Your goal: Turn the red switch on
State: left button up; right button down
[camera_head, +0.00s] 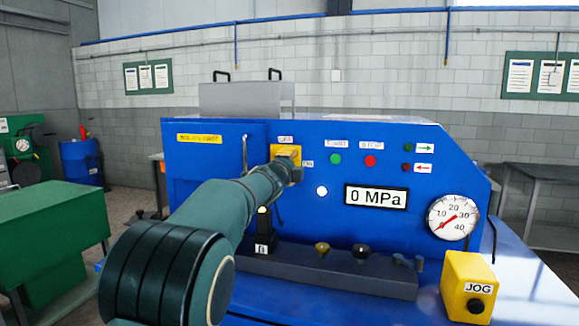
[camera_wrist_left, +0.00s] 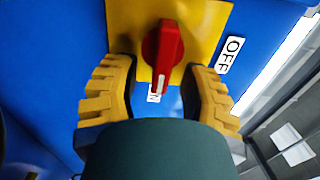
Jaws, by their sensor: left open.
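The red switch (camera_wrist_left: 163,55) is a knob on a yellow plate (camera_wrist_left: 215,15), seen in the left wrist view. Its handle runs up and down that picture. A white mark at its lower end points towards a label that the handle partly hides. The OFF label (camera_wrist_left: 231,55) is to the right. My left gripper (camera_wrist_left: 158,72) is open, its yellow ridged fingers on either side of the knob, with no clear contact. In the head view my left gripper (camera_head: 285,168) is at the yellow plate (camera_head: 290,150) and hides the knob. The right gripper is out of view.
The blue machine's panel carries a green button (camera_head: 335,159), a red button (camera_head: 370,160), a 0 MPa display (camera_head: 376,196) and a gauge (camera_head: 452,217). A yellow JOG box (camera_head: 468,285) stands at the right. A ledge (camera_head: 320,270) with small knobs runs below the panel.

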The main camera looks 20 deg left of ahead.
pick_arm(q)
jog(key=shift+s, duration=0.1)
jog(key=s, duration=1.1)
jog(key=shift+s+a, duration=0.2)
jog(key=shift+s, duration=0.2)
jog(key=shift+f, duration=0.1)
